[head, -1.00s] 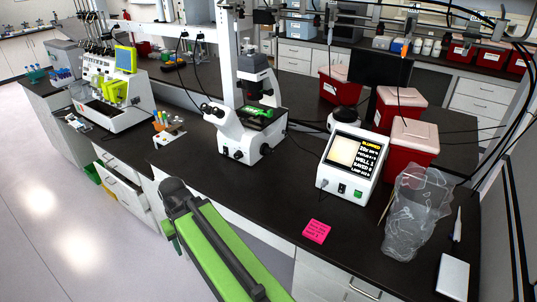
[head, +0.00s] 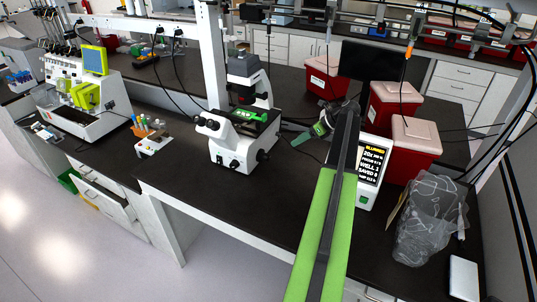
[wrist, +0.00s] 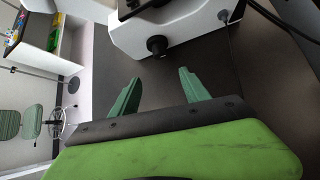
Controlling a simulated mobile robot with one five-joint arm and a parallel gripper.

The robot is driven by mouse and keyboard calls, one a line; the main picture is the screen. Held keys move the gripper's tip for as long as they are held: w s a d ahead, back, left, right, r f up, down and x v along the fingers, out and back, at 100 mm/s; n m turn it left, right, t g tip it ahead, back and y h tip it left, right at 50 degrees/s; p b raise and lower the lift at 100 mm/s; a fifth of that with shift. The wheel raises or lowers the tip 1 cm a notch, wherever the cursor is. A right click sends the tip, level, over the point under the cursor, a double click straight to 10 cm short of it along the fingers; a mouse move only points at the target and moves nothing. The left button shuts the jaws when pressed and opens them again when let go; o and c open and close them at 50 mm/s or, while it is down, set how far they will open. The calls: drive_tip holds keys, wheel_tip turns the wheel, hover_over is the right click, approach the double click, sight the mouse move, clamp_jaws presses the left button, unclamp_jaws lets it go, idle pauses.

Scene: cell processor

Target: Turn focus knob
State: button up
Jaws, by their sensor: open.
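The white microscope (head: 228,150) stands on the dark bench, with a green sample holder (head: 250,116) on its stage. A black knob (head: 262,156) is low on its right side. In the wrist view, a round black knob (wrist: 157,46) sticks out from the white microscope base (wrist: 185,30). My gripper (head: 311,136) is to the right of the microscope, apart from it. In the wrist view my gripper (wrist: 160,80) has its two green fingers spread and empty, with the knob beyond the gap between them.
A white display box (head: 370,165) reading "BLURRED" stands right of my gripper, partly hidden by my arm. Red bins (head: 415,150) and a clear plastic bag (head: 428,215) are farther right. A small tube rack (head: 153,142) is left. The bench front is clear.

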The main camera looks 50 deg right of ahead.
sight(269, 157)
drive_tip(key=b+x, duration=1.1)
drive_tip(key=x, duration=0.6)
drive_tip(key=shift+s+f+b, duration=0.1)
drive_tip(key=shift+s+b, duration=0.05)
drive_tip(key=shift+b, duration=0.2)
drive_tip(key=shift+w+a+f, duration=0.15)
drive_tip(key=shift+w, duration=0.1)
drive_tip(key=shift+c, duration=0.4)
clamp_jaws()
